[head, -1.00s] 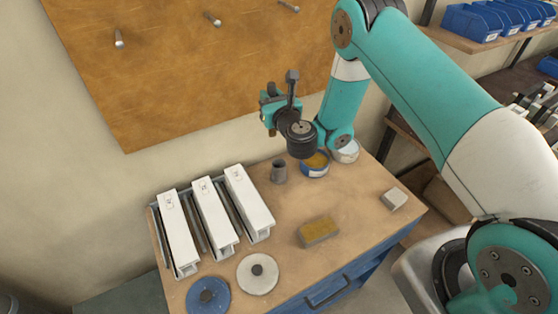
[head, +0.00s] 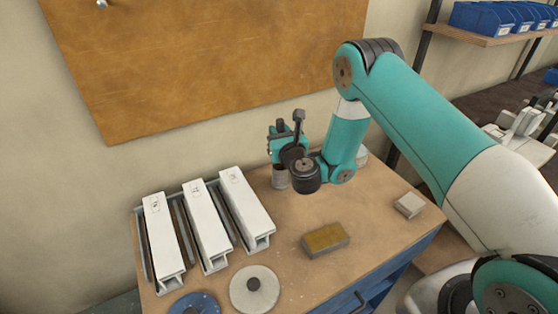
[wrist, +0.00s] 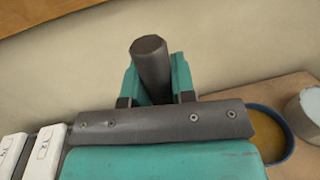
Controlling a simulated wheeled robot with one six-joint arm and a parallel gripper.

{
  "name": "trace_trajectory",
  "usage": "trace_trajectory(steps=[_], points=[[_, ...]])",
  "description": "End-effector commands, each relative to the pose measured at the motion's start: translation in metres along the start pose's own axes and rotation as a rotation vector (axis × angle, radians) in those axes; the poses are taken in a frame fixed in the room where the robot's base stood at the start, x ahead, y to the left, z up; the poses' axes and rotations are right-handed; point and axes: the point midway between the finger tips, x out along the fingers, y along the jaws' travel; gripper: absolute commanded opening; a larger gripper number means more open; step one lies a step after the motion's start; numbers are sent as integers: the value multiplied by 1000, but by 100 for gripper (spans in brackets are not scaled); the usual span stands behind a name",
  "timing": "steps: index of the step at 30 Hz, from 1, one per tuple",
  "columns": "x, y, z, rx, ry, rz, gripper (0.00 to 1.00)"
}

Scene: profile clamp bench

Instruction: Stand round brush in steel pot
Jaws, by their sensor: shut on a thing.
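The round brush shows as a dark grey handle (wrist: 152,62) standing upright between the teal jaws in the wrist view; its top also shows in the head view (head: 281,126). My gripper (head: 279,153) is shut on it. The steel pot (head: 280,180) is a small grey cup at the back of the bench, directly below my gripper in the head view. Its rim is hidden behind the gripper. The brush's lower end is hidden, so I cannot tell whether it is inside the pot.
White clamped profiles (head: 207,225) stand left of the pot. A brown-topped block (head: 325,240), a pale disc (head: 254,289), a blue disc (head: 194,304) and a light block (head: 409,205) lie on the bench (head: 360,215). A blue-rimmed tin (wrist: 270,133) is right of the gripper.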

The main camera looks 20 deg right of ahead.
Motion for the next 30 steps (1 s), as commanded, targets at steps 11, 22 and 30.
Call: trace_trajectory(steps=[11, 22, 30], points=[[0, 0, -47, -2, 1, 1, 1], [0, 0, -53, -1, 0, 0, 1], [0, 0, -55, -1, 0, 0, 50]])
